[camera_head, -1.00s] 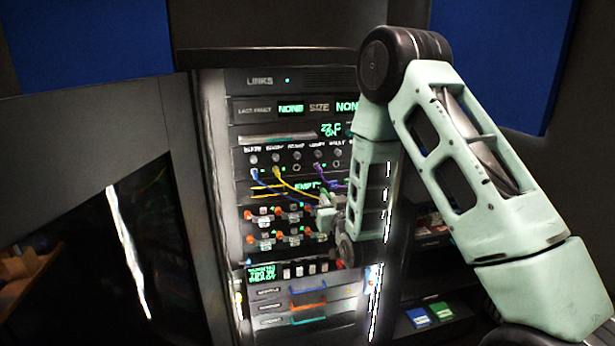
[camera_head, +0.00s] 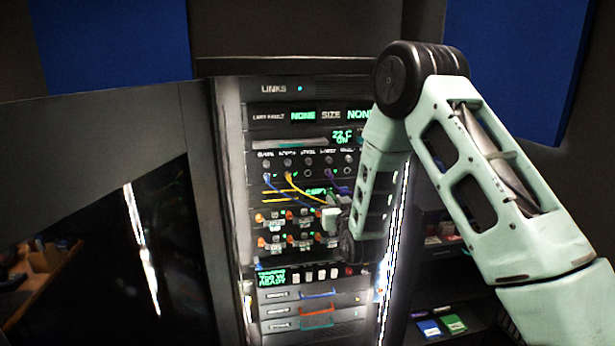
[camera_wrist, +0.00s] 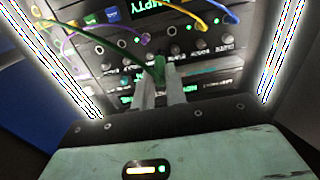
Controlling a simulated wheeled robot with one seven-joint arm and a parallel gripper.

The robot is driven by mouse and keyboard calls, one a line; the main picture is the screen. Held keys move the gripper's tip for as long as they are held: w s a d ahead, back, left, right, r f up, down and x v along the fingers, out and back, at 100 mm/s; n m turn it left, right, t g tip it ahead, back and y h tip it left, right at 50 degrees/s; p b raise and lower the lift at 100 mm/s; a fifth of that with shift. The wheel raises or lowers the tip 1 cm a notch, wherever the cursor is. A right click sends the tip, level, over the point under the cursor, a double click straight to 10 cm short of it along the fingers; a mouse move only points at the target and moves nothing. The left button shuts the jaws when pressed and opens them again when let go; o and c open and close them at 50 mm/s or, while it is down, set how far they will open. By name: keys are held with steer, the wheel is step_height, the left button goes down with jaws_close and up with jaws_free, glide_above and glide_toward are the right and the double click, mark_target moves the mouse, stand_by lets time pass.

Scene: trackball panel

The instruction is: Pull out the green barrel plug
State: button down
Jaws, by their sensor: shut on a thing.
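The green barrel plug (camera_wrist: 159,68) shows in the wrist view between my two fingers, with a dark green cable (camera_wrist: 108,30) arcing away to the upper left. My gripper (camera_wrist: 160,88) is shut on the plug. The plug's front end is not clear, so I cannot tell whether it is seated in a socket or clear of it. In the head view my gripper (camera_head: 332,218) is in front of the rack panel, below the row of sockets; the green plug is not distinguishable there.
Blue, yellow and purple cables (camera_head: 334,181) hang from the panel near my gripper. Orange-knobbed switches (camera_head: 290,214) sit left of it, and drawers with coloured handles (camera_head: 318,294) lie below. A dark door (camera_head: 110,215) stands open at left. Bright light strips flank the panel.

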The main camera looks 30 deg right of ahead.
steer(key=w+b, duration=0.2)
steer(key=w, duration=0.6)
